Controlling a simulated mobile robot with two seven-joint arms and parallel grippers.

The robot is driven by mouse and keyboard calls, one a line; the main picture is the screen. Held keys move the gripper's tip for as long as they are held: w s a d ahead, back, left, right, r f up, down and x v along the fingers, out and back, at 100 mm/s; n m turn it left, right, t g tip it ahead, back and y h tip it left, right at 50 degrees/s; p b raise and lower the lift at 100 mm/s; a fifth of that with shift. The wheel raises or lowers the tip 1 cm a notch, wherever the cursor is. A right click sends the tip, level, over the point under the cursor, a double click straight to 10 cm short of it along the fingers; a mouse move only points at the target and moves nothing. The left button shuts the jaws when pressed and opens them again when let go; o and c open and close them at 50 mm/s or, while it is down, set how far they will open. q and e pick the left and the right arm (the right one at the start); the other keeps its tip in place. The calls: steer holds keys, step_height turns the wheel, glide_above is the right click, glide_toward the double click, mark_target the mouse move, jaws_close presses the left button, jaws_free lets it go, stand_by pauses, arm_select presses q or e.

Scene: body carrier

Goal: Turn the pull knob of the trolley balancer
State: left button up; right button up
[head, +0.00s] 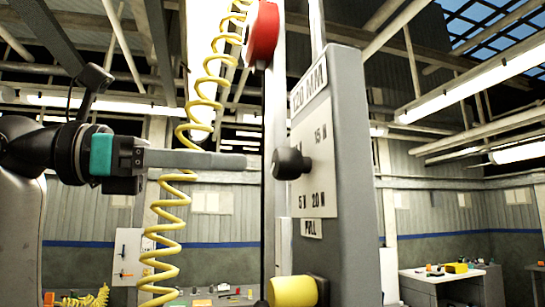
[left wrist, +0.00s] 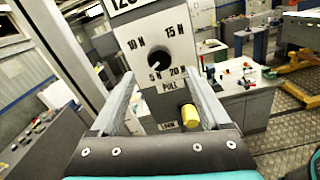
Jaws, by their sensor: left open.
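The pull knob (head: 291,163) is a black round knob on the pale dial plate of the grey balancer housing (head: 345,200). In the left wrist view the knob (left wrist: 158,58) sits among marks 5 N, 10 N, 15 N and 20 N, above a PULL label. A white mark on it points down toward 5 N. My left gripper (head: 243,161) comes in from the left at about knob height, its fingertips short of the knob. In the left wrist view its two fingers (left wrist: 163,82) are spread and empty, the knob beyond them. My right gripper is not in view.
A yellow knob (head: 292,291) sticks out low on the housing. A red part (head: 262,32) is above. A bench (head: 450,280) with small items stands at the back right.

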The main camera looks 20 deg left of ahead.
mark_target(275, 165)
arm_select(q)
steer(key=p+x, duration=0.1)
steer(key=x, duration=0.5)
steer(key=shift+w+d, duration=0.25)
steer(key=shift+d, duration=0.05)
jaws_close()
stand_by(0.4)
